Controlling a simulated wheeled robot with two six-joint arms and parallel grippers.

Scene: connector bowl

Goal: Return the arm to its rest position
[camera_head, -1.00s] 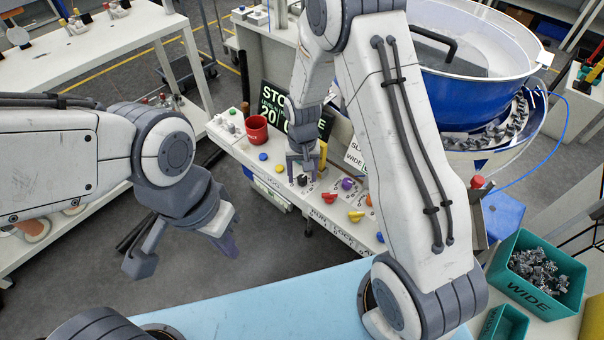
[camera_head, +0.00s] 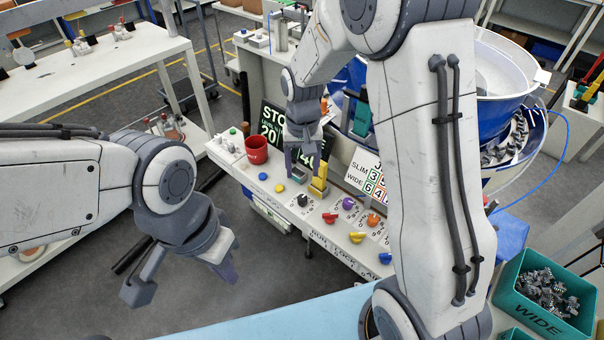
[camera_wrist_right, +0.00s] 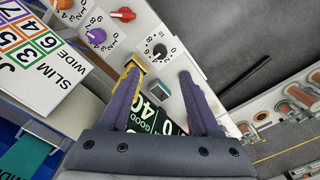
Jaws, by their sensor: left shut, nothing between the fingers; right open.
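My right gripper (camera_head: 304,168) is open and empty above the control panel (camera_head: 290,220), left of the bowl. A yellow part (camera_head: 318,187) stands close beside the right fingers. My left gripper (camera_head: 228,272) is shut and empty, hanging over the floor at left.
The panel carries a red mug (camera_head: 256,150), a purple knob (camera_head: 348,203), an orange knob (camera_head: 373,219), a red switch (camera_head: 330,218) and a sign (camera_head: 368,176). The blue bowl (camera_head: 492,115) stands partly behind my right arm. A green WIDE bin (camera_head: 508,302) holds metal connectors.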

